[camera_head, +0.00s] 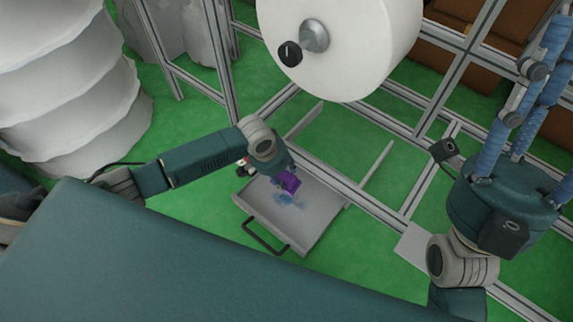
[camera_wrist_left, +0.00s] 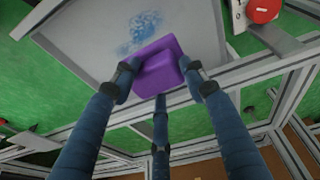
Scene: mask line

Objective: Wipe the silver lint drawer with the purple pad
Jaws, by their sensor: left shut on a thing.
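The silver lint drawer (camera_head: 314,222) is pulled out low on the machine frame, with a dark handle (camera_head: 264,237) at its front. Blue lint (camera_head: 289,200) lies on its floor; the lint also shows in the left wrist view (camera_wrist_left: 139,32). My left gripper (camera_head: 285,180) is shut on the purple pad (camera_head: 290,183) over the drawer. In the left wrist view the fingers close around the pad (camera_wrist_left: 160,64) beside the lint patch. I cannot tell whether the pad touches the drawer floor. My right gripper (camera_head: 525,110) is at the right, away from the drawer, its blue fingers pointing up.
A large white roll (camera_head: 345,40) hangs on the metal frame (camera_head: 385,140) behind the drawer. A red button (camera_wrist_left: 263,9) shows in the left wrist view.

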